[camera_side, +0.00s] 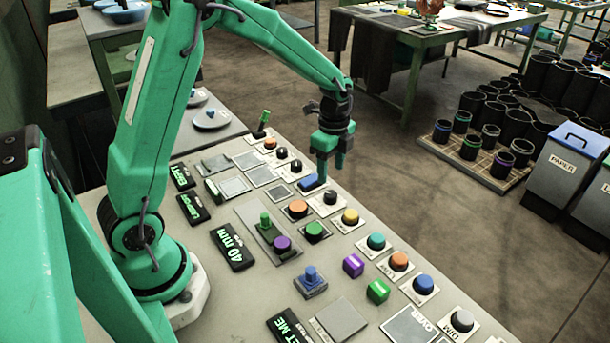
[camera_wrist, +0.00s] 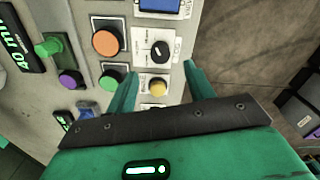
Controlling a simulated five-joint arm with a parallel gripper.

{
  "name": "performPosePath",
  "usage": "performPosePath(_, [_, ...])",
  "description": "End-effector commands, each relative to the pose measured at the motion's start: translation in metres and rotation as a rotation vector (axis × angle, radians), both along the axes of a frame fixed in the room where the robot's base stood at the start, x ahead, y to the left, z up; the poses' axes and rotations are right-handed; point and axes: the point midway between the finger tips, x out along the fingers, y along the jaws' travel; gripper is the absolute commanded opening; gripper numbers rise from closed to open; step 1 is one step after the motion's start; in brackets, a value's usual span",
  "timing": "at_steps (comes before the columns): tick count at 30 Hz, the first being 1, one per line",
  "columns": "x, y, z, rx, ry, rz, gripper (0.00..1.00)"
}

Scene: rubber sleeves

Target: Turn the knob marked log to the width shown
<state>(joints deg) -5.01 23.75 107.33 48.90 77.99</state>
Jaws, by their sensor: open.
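My gripper (camera_side: 331,172) is open and empty above the far edge of the panel; in the wrist view its fingers (camera_wrist: 160,69) stand apart. A black knob with a white pointer mark (camera_wrist: 159,51) lies just beyond the fingertips, between their lines, on a white plate. It also shows in the side view (camera_side: 331,197), below and right of the fingers. Its label is too small to read, so I cannot tell whether it says log. A black display (camera_side: 233,247) reads 40 mm in green, and part of it shows in the wrist view (camera_wrist: 14,38).
Around the black knob are a blue block (camera_side: 311,183), an orange button (camera_side: 297,208), a green button (camera_side: 314,231) and a yellow button (camera_side: 350,216). A green lever and purple knob (camera_side: 282,243) stand nearer. More black knobs (camera_side: 296,165) sit farther back. Air above the panel is clear.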

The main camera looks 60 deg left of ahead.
Motion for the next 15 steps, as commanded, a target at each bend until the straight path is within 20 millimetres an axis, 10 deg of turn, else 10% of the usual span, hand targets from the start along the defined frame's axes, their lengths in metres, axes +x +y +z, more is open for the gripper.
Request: performPosePath(15, [-0.001,0.000,-0.047,0.000,0.004,0.002,0.53])
